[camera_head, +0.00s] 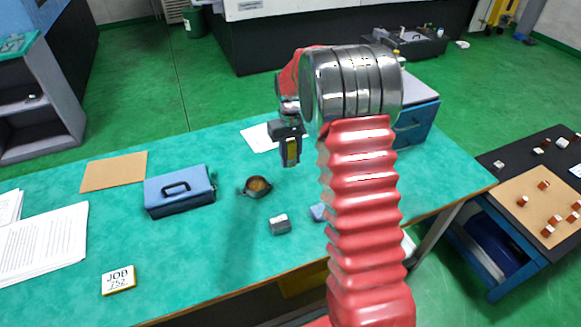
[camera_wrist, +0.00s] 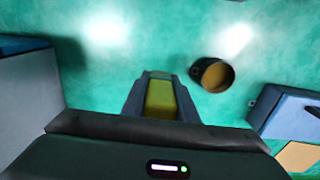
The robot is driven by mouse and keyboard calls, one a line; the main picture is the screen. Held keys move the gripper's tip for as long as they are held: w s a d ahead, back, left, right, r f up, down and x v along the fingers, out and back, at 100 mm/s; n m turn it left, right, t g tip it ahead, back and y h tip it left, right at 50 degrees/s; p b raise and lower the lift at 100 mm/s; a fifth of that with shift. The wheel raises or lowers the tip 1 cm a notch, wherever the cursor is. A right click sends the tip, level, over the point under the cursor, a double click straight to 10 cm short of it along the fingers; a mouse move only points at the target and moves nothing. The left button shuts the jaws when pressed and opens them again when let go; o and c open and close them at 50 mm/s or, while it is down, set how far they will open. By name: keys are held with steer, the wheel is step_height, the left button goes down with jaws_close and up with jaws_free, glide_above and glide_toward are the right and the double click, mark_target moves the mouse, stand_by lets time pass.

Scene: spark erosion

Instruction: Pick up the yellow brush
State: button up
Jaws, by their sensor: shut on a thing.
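My gripper (camera_head: 291,152) hangs above the green tabletop in the head view. It is shut on the yellow brush (camera_head: 292,151), which shows as a small yellow patch between the dark fingers. In the wrist view the yellow brush (camera_wrist: 160,98) sits between the two fingers of my gripper (camera_wrist: 160,92). The brush appears held clear of the table. Much of it is hidden by the fingers, and its bristles cannot be made out.
A round cup with brown contents (camera_head: 257,187), a blue toolbox (camera_head: 179,191) and a small grey block (camera_head: 280,224) stand on the table (camera_head: 130,235). Papers (camera_head: 45,240), a brown sheet (camera_head: 114,171) and a JOB sign (camera_head: 118,280) lie left. A blue box (camera_head: 416,118) stands behind my arm.

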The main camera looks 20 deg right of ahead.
mark_target(290, 148)
steer(key=shift+r, duration=1.8)
stand_by(0.5)
steer(key=s+a, duration=0.5)
steer(key=a, duration=0.7)
steer(key=shift+a+f, duration=0.25)
steer(key=shift+a, duration=0.1)
